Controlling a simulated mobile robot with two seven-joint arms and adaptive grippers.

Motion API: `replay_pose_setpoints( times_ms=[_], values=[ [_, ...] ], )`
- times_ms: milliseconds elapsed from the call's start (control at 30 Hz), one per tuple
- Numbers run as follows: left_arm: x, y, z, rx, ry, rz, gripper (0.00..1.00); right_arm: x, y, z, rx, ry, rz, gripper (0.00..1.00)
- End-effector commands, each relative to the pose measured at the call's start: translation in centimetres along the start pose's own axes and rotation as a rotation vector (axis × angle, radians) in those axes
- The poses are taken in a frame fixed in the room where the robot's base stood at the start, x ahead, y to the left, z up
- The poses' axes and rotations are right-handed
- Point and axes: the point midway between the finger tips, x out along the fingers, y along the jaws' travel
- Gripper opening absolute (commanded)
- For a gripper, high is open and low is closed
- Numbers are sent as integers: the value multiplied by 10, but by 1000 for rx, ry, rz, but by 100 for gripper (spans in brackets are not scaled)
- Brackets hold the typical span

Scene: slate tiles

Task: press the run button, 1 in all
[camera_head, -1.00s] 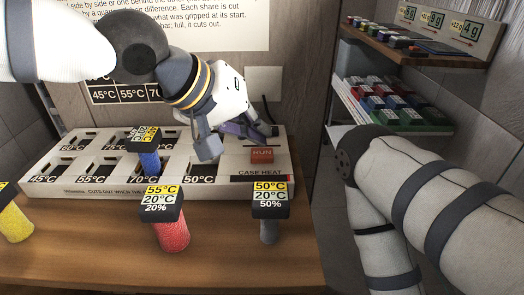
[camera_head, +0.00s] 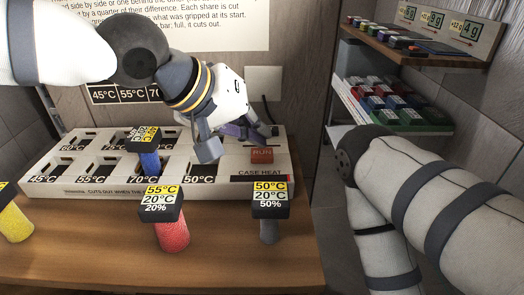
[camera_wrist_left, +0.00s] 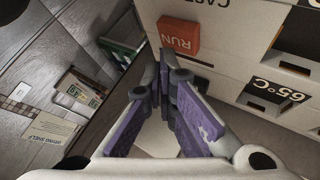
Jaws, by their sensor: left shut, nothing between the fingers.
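The red run button (camera_head: 262,155) sits on the right part of the pale slotted panel (camera_head: 225,187), above the words CASE HEAT. In the left wrist view the button (camera_wrist_left: 179,36) shows just beyond the purple fingertips. My left gripper (camera_head: 262,134) is shut and empty, its fingers behind and above the button in the head view. In the left wrist view the left gripper (camera_wrist_left: 168,62) points at the button's near side. I cannot tell whether it touches. My right gripper is not in view; only my right arm shows.
A blue-handled piece (camera_head: 150,160) stands at the panel. A red one (camera_head: 172,232), a grey one (camera_head: 269,230) and a yellow one (camera_head: 15,222) stand in front on the wooden table (camera_head: 120,262). Shelves with coloured blocks (camera_head: 385,95) are at the right.

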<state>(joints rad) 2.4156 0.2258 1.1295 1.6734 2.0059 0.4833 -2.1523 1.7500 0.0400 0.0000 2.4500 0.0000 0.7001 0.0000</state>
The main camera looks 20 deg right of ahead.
Motion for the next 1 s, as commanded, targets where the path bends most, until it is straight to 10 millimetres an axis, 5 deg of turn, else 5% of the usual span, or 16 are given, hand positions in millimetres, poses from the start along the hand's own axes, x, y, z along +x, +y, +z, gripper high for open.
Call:
replay_pose_setpoints(
  times_ms=[1000],
  values=[
    [8, -6, 6, -1, -1, 0, 0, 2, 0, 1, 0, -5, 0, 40]
  ],
)
